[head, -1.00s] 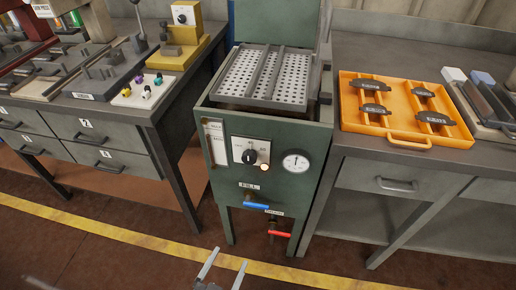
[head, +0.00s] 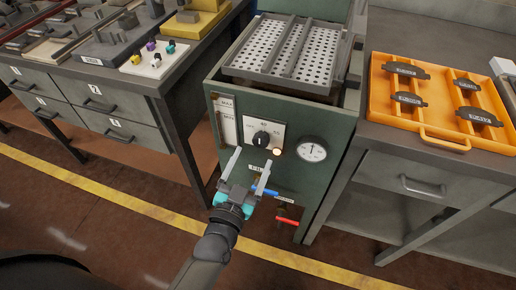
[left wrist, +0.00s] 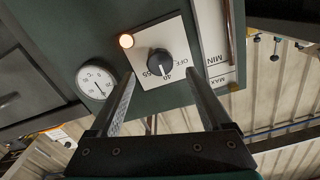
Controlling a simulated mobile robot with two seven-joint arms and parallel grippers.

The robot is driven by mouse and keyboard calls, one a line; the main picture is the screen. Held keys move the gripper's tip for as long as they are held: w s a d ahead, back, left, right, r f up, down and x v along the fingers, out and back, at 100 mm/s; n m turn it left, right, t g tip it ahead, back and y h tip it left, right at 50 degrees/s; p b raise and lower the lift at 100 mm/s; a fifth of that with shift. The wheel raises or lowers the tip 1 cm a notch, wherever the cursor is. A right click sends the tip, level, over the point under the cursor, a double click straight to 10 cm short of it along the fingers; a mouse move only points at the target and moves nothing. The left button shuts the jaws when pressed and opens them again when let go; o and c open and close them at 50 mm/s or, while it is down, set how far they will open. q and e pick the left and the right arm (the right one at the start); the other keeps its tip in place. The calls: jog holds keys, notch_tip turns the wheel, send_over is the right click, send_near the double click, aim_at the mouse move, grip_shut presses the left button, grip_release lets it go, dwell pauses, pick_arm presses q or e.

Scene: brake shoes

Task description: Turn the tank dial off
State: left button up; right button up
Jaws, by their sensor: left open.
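The tank dial (head: 262,138) is a black round knob on a white plate on the front of the green tank (head: 290,190). In the left wrist view the dial (left wrist: 160,62) appears upside down, with OFF, 40 and 55 marked around it. Its pointer seems to be near 40, not at OFF. A lit lamp (head: 277,151) sits beside it. My left gripper (head: 252,157) is open and empty, its fingers pointing at the panel just below the dial. In the left wrist view the fingers (left wrist: 160,78) lie either side of the knob's line, apart from it. My right gripper is out of view.
A round gauge (head: 312,149) is right of the dial. A blue valve handle (head: 264,191) and a red one (head: 287,221) are below. A perforated tray (head: 285,50) tops the tank. An orange tray (head: 431,130) with brake shoes stands on the right bench.

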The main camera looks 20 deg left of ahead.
aim_at(259, 144)
pick_arm(q)
jog(key=shift+w+b, duration=0.55)
jog(key=shift+w, duration=2.05)
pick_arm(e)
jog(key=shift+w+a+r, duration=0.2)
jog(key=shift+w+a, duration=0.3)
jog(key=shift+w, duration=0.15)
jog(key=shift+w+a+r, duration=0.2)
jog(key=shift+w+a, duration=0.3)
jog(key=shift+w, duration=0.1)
pick_arm(q)
grip_shut()
